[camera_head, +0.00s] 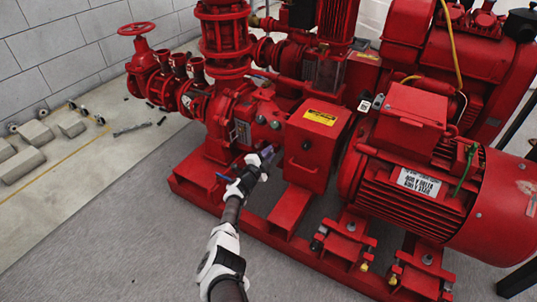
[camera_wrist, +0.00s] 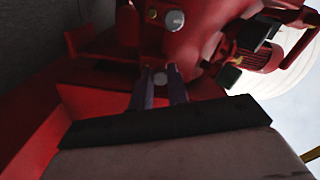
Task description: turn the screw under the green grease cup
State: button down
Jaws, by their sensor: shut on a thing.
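My gripper (camera_head: 266,154) reaches in at the side of the red pump casing, left of the red box-shaped guard. In the wrist view my gripper's two dark fingers (camera_wrist: 158,80) sit on either side of a small round grey screw head (camera_wrist: 160,77); they are shut on it. Further up on the red casing in that view are a silver round cap (camera_wrist: 174,20) and a smaller brass-coloured fitting (camera_wrist: 152,14). I cannot make out a green grease cup near the gripper in either view.
A red guard box (camera_head: 316,140) with a yellow label stands right beside my gripper. The large red motor (camera_head: 440,190) is further right. The red base frame (camera_head: 255,222) runs below my arm. The grey floor at the front left is clear.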

jog(key=c, duration=1.3)
grip_release()
jog(key=shift+r, duration=0.1)
jog(key=shift+c, duration=0.2)
jog(key=p+v, duration=1.1)
jog(key=v, duration=0.2)
jog(key=shift+s+a, duration=0.15)
jog(key=shift+s, duration=0.15)
